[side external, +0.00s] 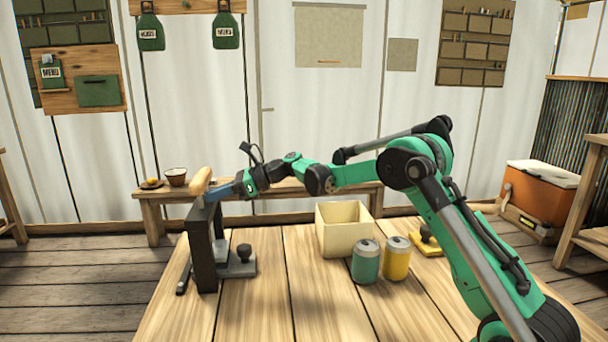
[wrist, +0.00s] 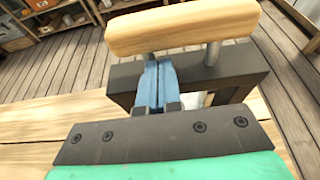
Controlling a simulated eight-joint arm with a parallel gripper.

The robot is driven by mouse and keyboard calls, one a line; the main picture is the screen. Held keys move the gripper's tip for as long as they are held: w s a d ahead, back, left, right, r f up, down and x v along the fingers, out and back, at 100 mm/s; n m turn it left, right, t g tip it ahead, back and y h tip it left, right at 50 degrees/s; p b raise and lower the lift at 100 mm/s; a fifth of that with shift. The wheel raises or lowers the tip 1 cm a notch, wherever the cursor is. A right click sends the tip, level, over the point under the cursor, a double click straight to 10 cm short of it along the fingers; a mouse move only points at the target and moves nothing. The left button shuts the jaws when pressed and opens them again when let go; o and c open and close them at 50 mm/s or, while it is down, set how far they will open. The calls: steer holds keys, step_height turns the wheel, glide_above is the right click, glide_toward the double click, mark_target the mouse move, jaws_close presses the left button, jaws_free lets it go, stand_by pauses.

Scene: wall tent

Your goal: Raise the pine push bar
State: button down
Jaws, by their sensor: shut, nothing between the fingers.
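The pine push bar (side external: 201,182) is a rounded pale wooden bar on top of a dark upright frame (side external: 203,250) at the left of the table. In the wrist view the bar (wrist: 185,27) crosses the top, held above the dark frame (wrist: 190,72) by two short metal posts. My gripper (side external: 212,192) reaches in from the right at the height of the frame's top. Its blue fingers (wrist: 158,68) are pressed together and empty, just below the bar near the left post. I cannot tell whether they touch the bar or frame.
A grey plate with a black knob (side external: 244,255) is beside the frame. A cream open box (side external: 342,230), green can (side external: 366,262), yellow can (side external: 396,259) and yellow block with a black knob (side external: 427,241) stand to the right. The table (side external: 270,315) is clear in front.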

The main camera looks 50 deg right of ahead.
step_height(320, 180, up, 8)
steer(key=shift+f, duration=0.1)
steer(key=v, duration=0.9)
steer(key=s+a+f+n+g+h, duration=0.3)
steer(key=s+a+f+n+h, duration=0.2)
steer(key=s+a+n, duration=0.55)
steer(key=s+f+n+h, duration=0.5)
steer(key=s+f+n, duration=0.4)
steer(key=n, duration=0.7)
steer(key=shift+s+a, duration=0.15)
steer(key=shift+s, duration=0.1)
